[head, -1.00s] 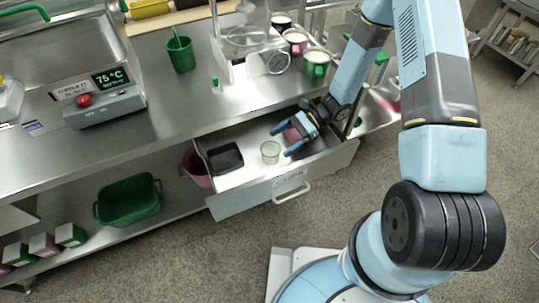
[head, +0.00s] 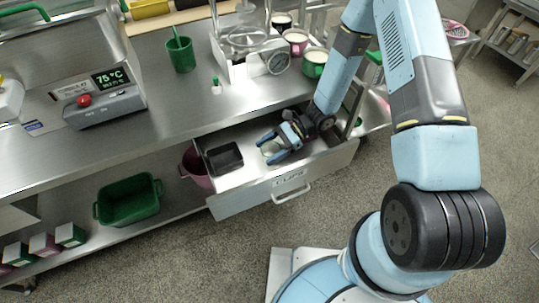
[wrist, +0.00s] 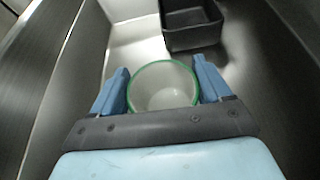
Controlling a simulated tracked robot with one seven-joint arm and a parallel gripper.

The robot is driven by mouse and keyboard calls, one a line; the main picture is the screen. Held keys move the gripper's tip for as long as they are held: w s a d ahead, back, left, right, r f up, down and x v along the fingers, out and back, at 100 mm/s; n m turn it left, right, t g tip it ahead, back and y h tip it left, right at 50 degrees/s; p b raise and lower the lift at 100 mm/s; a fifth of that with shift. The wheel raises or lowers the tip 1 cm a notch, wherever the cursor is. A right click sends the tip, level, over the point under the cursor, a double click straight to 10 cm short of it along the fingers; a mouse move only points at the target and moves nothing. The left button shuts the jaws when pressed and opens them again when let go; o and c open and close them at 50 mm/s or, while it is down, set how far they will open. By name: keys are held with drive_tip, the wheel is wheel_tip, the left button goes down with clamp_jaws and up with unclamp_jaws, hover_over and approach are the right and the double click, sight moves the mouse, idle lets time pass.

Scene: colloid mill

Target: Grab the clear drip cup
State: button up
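The clear drip cup (wrist: 164,88) stands upright in the open drawer (head: 232,180), its round rim tinted green in the wrist view. In the head view the cup (head: 269,147) is partly hidden by my gripper (head: 266,148). In the wrist view my gripper (wrist: 162,85) is open, with one blue finger on each side of the cup. A narrow gap seems to show between the fingers and the cup wall.
A black tray (head: 225,157) sits in the drawer left of the cup and also shows in the wrist view (wrist: 190,28). The drawer's metal walls (wrist: 255,60) rise close on both sides. A worktop (head: 150,125) overhangs behind, holding a gauge (head: 279,62) and several mugs.

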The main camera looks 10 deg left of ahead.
drive_tip(key=c, duration=0.6)
